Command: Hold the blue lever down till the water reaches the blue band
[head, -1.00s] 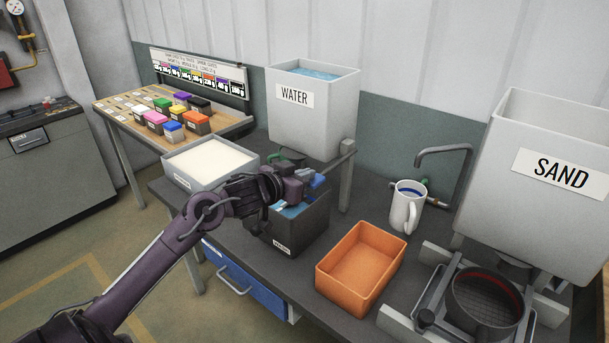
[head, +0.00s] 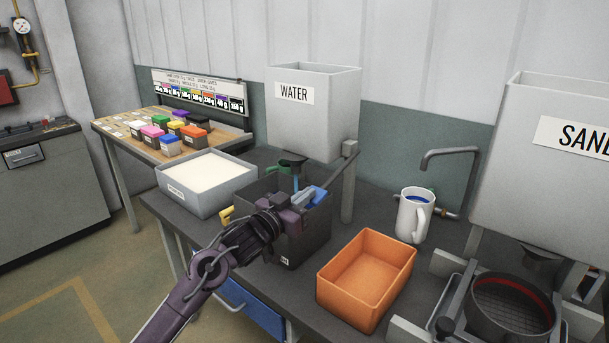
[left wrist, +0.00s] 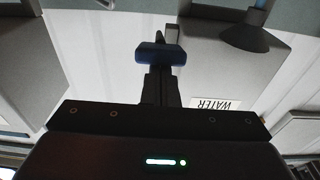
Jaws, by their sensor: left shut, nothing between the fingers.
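The blue lever (head: 319,195) shows at the dark bin (head: 312,236), under the grey WATER tank (head: 322,128). My left gripper (head: 303,197) is shut and empty, its fingertips at the lever. In the left wrist view the blue lever (left wrist: 160,54) sits just beyond the shut fingers (left wrist: 160,85); I cannot tell whether they press on it. A thin blue water stream (head: 295,178) falls from the dark spout (head: 292,160) into the bin. The spout also shows in the left wrist view (left wrist: 252,36). The water level and any band inside the bin are hidden. My right gripper is out of view.
A white-filled tray (head: 207,204) stands left of the bin, an orange bin (head: 365,309) to its right. A white mug (head: 412,222) with blue inside stands near a bent pipe (head: 452,153). A SAND hopper (head: 530,190) is at right. A yellow part (head: 227,215) shows beside my arm.

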